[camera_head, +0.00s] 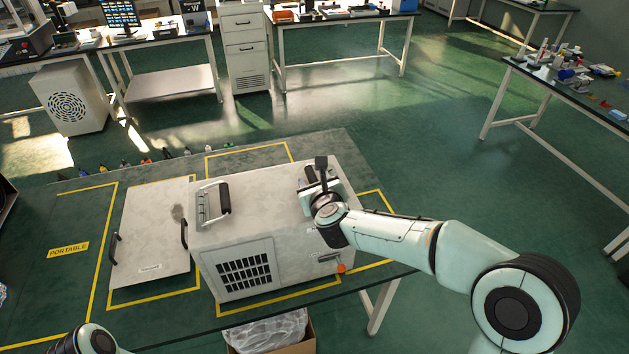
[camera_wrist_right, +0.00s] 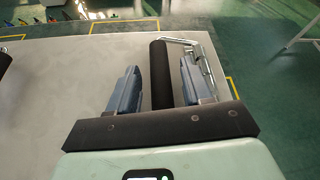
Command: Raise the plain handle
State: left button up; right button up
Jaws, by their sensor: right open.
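A pale grey case (camera_head: 255,220) stands on the dark green table. Its top carries two black-gripped handles with metal brackets, one on the left (camera_head: 224,198) and one on the right (camera_head: 309,174); I cannot tell for sure which is the plain one. My right gripper (camera_head: 315,188) is at the right handle. In the right wrist view, the black grip (camera_wrist_right: 159,75) runs between the two blue-grey fingers of my open gripper (camera_wrist_right: 158,80), with a gap on each side. The right handle's metal bracket (camera_wrist_right: 205,60) shows beyond the right finger. My left gripper is outside the view.
A flat grey panel (camera_head: 150,235) with two black handles lies left of the case. Yellow tape outlines and a "PORTABLE" label (camera_head: 68,250) mark the table. Small bottles (camera_head: 145,161) line its back edge. An orange knob (camera_head: 341,268) sits at the case's front right. A box with plastic (camera_head: 270,335) stands below.

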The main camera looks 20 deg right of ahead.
grip_shut()
